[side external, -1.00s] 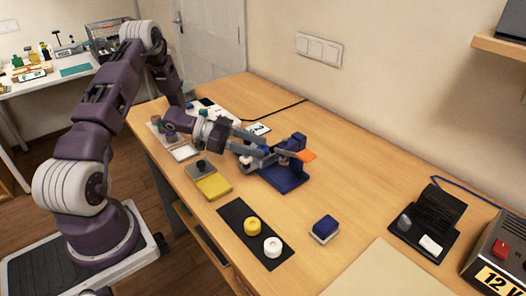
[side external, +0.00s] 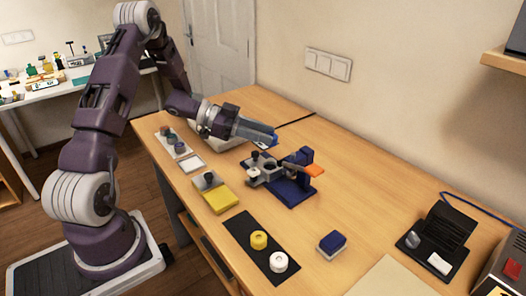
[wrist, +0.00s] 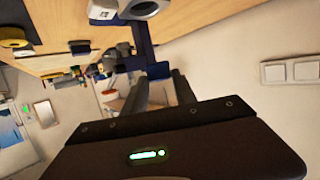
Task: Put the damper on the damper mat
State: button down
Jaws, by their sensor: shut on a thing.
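My gripper (side external: 270,138) is up in the air behind the blue fixture. It is shut on a small blue piece (wrist: 158,71), likely the damper, which shows between the fingers in the wrist view. Its shape is mostly hidden by the fingers. The blue fixture (side external: 293,190) stands on the bench with an orange tab (side external: 314,171) at its right. No mat is clearly marked as the damper mat. A white square pad (side external: 191,163) and a black mat (side external: 240,228) lie along the bench's front side.
A yellow ring (side external: 259,239) and a white ring (side external: 279,262) sit on the black mat. A yellow block (side external: 220,200) is beside a grey plate, and a tray (side external: 172,143) holds small parts. A blue-topped block (side external: 332,243) stands right. The bench's middle right is clear.

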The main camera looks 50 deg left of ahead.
jog(key=s+d+r+n+t+y, duration=0.25)
jog(key=d+r+n+y, duration=0.35)
jog(key=d, duration=0.3)
jog(key=s+f+m+g+h, duration=0.3)
jog(key=s+m+h, duration=0.2)
jog(key=s, duration=0.2)
jog(key=s+f+m+g+h, duration=0.4)
jog(key=s+m, duration=0.1)
jog(key=s, duration=0.1)
jog(key=f, duration=0.9)
jog(key=shift+s, duration=0.2)
jog(key=shift+d+f, duration=0.1)
jog(key=shift+f, duration=0.3)
